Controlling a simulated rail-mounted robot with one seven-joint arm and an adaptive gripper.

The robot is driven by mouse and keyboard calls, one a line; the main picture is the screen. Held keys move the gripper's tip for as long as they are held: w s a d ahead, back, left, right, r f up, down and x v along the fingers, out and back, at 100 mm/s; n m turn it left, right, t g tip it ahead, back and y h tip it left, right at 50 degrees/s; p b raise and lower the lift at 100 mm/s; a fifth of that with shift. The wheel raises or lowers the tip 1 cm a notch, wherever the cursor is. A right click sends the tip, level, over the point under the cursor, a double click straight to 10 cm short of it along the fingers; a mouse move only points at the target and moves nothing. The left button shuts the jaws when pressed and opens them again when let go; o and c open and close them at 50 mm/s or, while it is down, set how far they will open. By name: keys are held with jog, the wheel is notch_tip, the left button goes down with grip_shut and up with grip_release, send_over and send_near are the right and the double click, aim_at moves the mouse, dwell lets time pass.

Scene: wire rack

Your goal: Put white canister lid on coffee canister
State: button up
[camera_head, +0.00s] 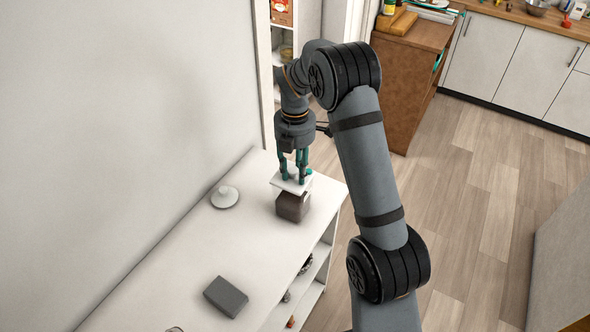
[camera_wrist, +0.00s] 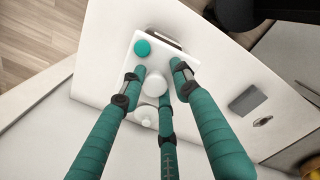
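A white square lid (camera_head: 280,181) with a round knob sits at the top of the brown coffee canister (camera_head: 292,207). In the wrist view the lid (camera_wrist: 133,68) covers most of the canister, whose dark edge (camera_wrist: 165,37) shows past the lid's far side. I cannot tell whether the lid rests on the canister or hangs just above it. My gripper (camera_head: 296,172) points down over the lid. In the wrist view its green fingers (camera_wrist: 159,79) surround the white knob (camera_wrist: 155,84); whether they press on it is unclear.
A white round lid-like object (camera_head: 225,197) lies on the white shelf top (camera_head: 170,262), left of the canister. A grey box (camera_head: 225,296) lies nearer the front. A wall runs along the left side. The canister stands near the far end, and the shelf top between these objects is clear.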

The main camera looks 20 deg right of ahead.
jog(key=o, duration=0.5)
jog(key=shift+c, duration=0.2)
jog(key=o, duration=0.3)
jog(key=shift+o, duration=0.2)
jog(key=shift+r, duration=0.15)
notch_tip(320, 180, up, 7)
jog(key=p, duration=0.6)
jog(key=shift+p, duration=0.35)
notch_tip(320, 180, up, 12)
jog(key=shift+f, duration=0.2)
